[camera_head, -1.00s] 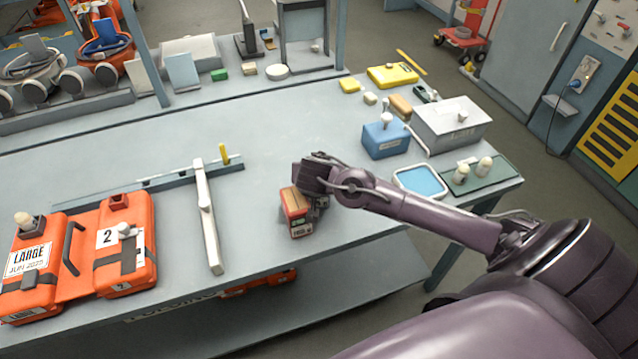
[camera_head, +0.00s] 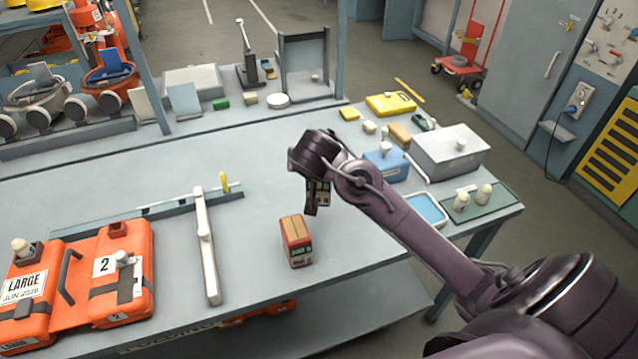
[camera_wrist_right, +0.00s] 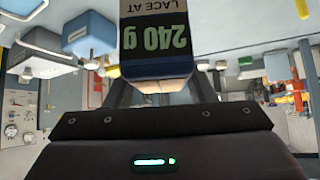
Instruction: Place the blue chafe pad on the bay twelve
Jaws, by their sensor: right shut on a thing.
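My right gripper (camera_head: 317,198) is raised above the bench and shut on a small block. In the right wrist view the block (camera_wrist_right: 155,62) has a dark label reading "240 g" and "LACE AT" upside down, with a blue band and a pale end. It looks like the blue chafe pad, but most of it is hidden in the head view. A red box (camera_head: 297,241) with a tan top and a dark label stands on the bench below and left of the gripper, apart from it. I cannot make out any bay marked twelve. My left gripper is out of view.
An orange case (camera_head: 28,300) marked LARGE and one marked 2 (camera_head: 125,268) lie at left beside a white bar (camera_head: 207,245). A blue box (camera_head: 384,166), grey box (camera_head: 450,150) and blue tray (camera_head: 424,209) stand at right.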

